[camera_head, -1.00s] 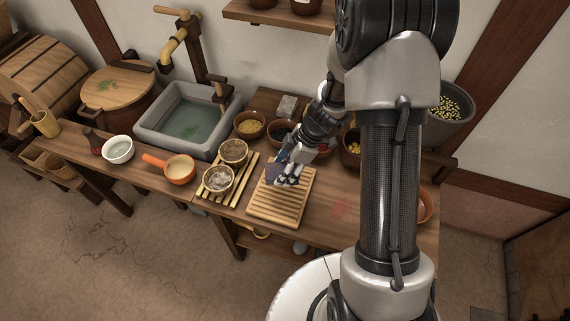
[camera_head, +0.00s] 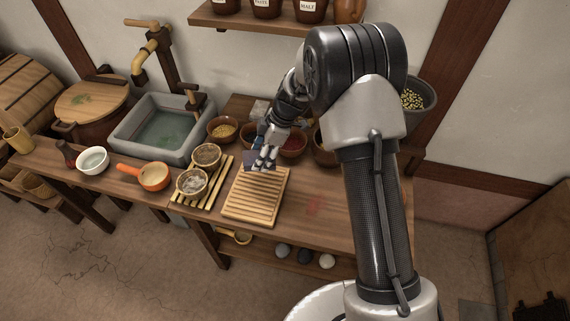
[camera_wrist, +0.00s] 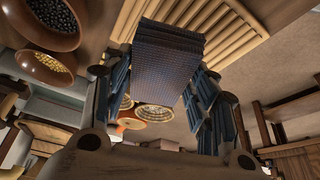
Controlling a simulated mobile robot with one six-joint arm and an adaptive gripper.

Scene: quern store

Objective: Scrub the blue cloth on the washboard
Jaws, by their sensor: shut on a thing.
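The washboard (camera_head: 255,197) is a ribbed pale wooden board lying on the wooden counter. My gripper (camera_head: 263,163) is at its far end and shut on the blue cloth (camera_head: 250,158), a small dark blue piece partly hidden by the fingers. In the wrist view the blue cloth (camera_wrist: 168,52) is a dark woven piece between my finger pads, in front of the washboard slats (camera_wrist: 225,28). I cannot tell whether the cloth touches the ribs.
Left of the washboard, a slatted rack (camera_head: 213,190) holds two bowls. An orange pan (camera_head: 153,176) and a white bowl (camera_head: 93,161) stand further left. A stone basin (camera_head: 188,108) with water is behind. Several bowls of goods stand near my gripper. The counter right of the board is clear.

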